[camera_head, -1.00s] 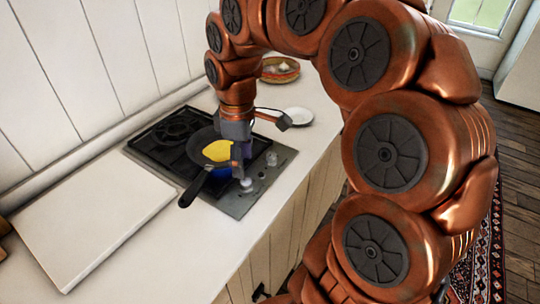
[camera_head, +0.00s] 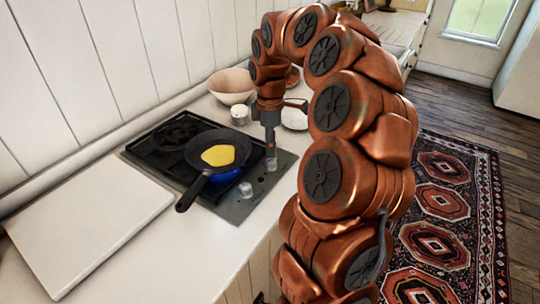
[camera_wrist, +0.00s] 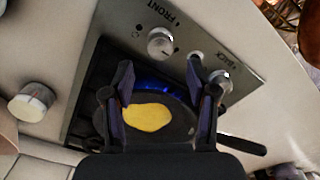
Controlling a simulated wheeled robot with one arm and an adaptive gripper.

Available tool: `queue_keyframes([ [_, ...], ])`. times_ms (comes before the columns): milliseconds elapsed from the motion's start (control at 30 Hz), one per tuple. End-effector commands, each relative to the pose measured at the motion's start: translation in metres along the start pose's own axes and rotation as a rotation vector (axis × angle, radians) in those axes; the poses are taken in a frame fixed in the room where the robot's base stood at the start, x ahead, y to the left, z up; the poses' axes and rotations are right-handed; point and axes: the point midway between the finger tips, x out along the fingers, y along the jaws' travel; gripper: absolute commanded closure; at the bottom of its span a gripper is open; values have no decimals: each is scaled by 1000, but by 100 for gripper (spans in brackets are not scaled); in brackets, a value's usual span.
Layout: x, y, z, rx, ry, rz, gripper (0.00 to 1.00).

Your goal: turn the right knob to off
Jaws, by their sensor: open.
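In the wrist view the fingers of my gripper (camera_wrist: 160,74) are apart, with this knob beyond the gap and nothing held. Whether they touch it, I cannot tell. The left knob (camera_head: 246,189) is by the word BACK in the wrist view (camera_wrist: 220,81). A blue flame (camera_head: 226,178) burns under the pan (camera_head: 205,151).
The pan holds something yellow (camera_head: 218,155), and its handle (camera_head: 190,193) points toward the near left. A white board (camera_head: 90,225) lies left of the cooktop. A small jar (camera_head: 239,115), a bowl (camera_head: 231,86) and a white plate (camera_head: 295,119) stand beyond it.

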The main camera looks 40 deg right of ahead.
Motion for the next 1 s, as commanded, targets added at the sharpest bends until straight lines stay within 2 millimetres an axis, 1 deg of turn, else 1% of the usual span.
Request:
queue_keyframes([
  [100,16,-1,1,0,-3,-4,42],
  [200,28,-1,0,-1,-1,-2,42],
  [400,45,-1,0,1,-1,-2,42],
  [533,50,0,0,0,0,0,42],
  [767,50,0,0,0,0,0,42],
  [1000,50,0,0,0,0,0,66],
])
